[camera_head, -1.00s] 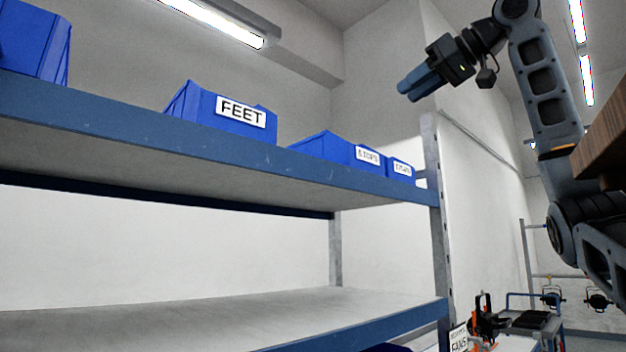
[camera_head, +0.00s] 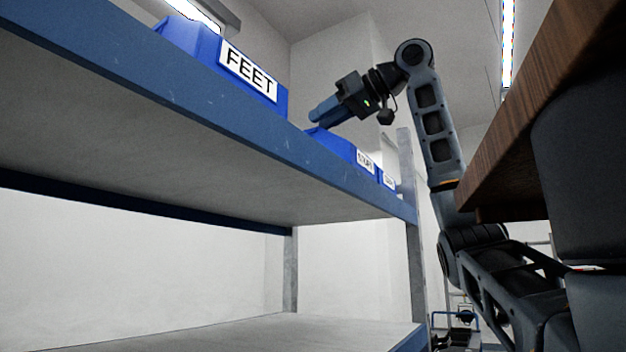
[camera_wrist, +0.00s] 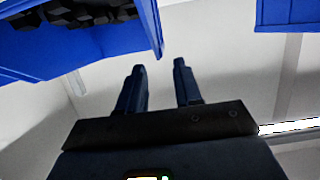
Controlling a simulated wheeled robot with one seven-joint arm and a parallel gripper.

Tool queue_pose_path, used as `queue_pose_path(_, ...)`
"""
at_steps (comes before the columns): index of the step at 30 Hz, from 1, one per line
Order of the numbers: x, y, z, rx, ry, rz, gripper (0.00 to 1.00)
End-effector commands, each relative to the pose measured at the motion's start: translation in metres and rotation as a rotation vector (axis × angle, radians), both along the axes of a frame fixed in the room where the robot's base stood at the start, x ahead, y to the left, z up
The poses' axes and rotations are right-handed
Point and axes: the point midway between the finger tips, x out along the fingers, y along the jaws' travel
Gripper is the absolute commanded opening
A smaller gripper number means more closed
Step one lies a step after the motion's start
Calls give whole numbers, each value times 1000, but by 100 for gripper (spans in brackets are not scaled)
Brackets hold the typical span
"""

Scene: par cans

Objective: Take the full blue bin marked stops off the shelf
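A blue bin with a small label that seems to read STOPS (camera_head: 345,152) stands on the upper shelf in the head view, partly hidden by the shelf edge. A second small labelled blue bin (camera_head: 387,179) stands just beyond it; its label is too small to read surely. My gripper (camera_head: 313,115) is above the shelf edge, left of and above the STOPS bin in the picture. In the wrist view my gripper (camera_wrist: 159,65) has its two fingers apart with nothing between them. A blue bin holding dark pieces (camera_wrist: 150,25) is at upper left there; its label is not visible.
A blue bin marked FEET (camera_head: 225,60) stands nearer on the same shelf (camera_head: 200,105). Another blue bin edge (camera_wrist: 285,14) shows at upper right in the wrist view. A grey shelf post (camera_head: 410,190) stands at the right end. A brown wooden edge (camera_head: 510,130) is at right.

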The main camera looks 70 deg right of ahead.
Motion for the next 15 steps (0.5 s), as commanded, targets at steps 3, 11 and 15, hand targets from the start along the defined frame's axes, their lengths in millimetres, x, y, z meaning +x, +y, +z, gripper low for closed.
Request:
queue_pose_path(3,11,-3,-3,0,2,-1,34)
queue_pose_path(11,43,-10,-17,0,2,0,34)
queue_pose_path(15,49,-11,-20,0,0,0,34)
